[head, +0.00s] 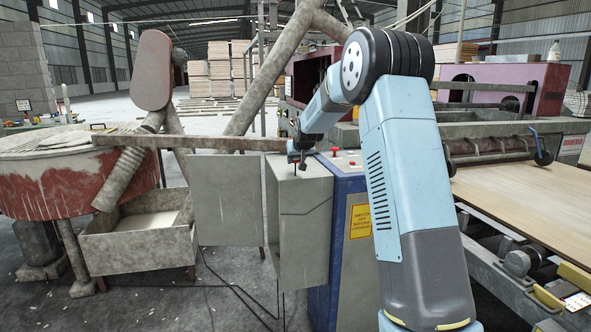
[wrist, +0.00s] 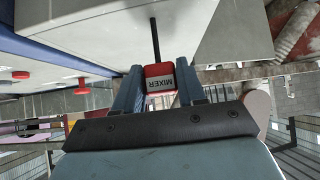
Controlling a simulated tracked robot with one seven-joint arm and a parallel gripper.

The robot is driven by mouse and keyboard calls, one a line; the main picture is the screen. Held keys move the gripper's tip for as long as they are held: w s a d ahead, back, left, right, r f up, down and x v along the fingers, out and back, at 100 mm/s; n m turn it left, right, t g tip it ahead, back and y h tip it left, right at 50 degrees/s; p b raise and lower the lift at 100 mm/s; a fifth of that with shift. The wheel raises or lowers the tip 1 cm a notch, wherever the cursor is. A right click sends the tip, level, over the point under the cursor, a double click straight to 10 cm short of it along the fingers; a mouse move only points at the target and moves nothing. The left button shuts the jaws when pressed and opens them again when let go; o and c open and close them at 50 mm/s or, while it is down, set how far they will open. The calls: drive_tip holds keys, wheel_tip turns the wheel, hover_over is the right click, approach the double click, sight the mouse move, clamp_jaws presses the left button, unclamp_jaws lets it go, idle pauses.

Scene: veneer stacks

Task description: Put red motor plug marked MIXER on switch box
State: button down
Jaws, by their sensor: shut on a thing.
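The red plug (wrist: 158,71) has a white label reading MIXER, which appears upside down in the wrist view. A black cable (wrist: 155,38) runs from it. My gripper (wrist: 159,80) is shut on the plug, with one finger on each side. In the head view my gripper (head: 296,155) is just above the top of the grey switch box (head: 305,225); the plug is too small and dark there to make out clearly. Whether the plug touches the box cannot be told. The box's grey door (head: 226,202) stands open to the left.
A blue-sided cabinet (head: 351,262) with red buttons and a yellow sign stands right of the box. A rusty beam (head: 190,141) runs behind the box. A red mixing tub (head: 60,185) and metal trough (head: 130,240) are left. A conveyor with veneer (head: 535,195) lies right.

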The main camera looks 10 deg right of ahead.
drive_tip(key=shift+w+f, duration=0.35)
drive_tip(key=shift+f, duration=1.7)
